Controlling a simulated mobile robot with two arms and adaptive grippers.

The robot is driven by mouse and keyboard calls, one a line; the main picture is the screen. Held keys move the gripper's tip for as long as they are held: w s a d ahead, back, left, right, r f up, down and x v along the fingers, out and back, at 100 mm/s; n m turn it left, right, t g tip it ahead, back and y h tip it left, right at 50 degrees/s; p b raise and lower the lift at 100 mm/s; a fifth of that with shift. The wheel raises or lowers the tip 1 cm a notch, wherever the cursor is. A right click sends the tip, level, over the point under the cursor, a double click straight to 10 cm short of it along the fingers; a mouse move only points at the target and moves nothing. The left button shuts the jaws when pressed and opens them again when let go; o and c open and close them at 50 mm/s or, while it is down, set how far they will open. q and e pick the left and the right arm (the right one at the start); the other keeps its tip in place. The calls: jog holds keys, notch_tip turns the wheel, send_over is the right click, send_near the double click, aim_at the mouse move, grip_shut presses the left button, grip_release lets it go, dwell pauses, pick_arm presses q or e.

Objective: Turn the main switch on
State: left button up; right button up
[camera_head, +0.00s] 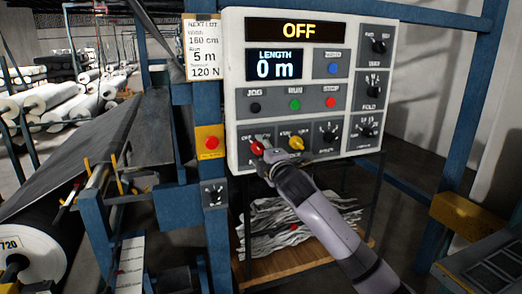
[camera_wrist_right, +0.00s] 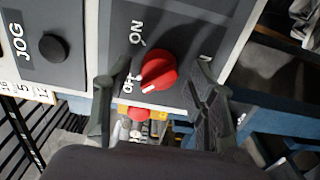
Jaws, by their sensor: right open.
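The main switch is a red rotary knob (camera_head: 257,148) at the lower left of the white control panel (camera_head: 235,75). In the right wrist view the red knob (camera_wrist_right: 160,67) has a white mark pointing toward the OFF label, with ON printed above. The panel's top display (camera_head: 298,30) reads OFF. My right gripper (camera_head: 265,156) is at the knob in the head view. In the wrist view its open fingers (camera_wrist_right: 154,82) appear on either side of the knob; contact cannot be told. My left gripper is not in view.
A yellow knob (camera_head: 296,143) and black dials sit right of the switch. JOG, green and red buttons (camera_head: 330,102) are above. A red button on a yellow box (camera_head: 211,143) is left of the panel. A blue post (camera_head: 181,120) stands beside it; a shelf with grey scraps (camera_head: 300,232) is below.

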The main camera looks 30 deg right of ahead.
jog(key=shift+c, duration=0.4)
jog(key=c, duration=1.1)
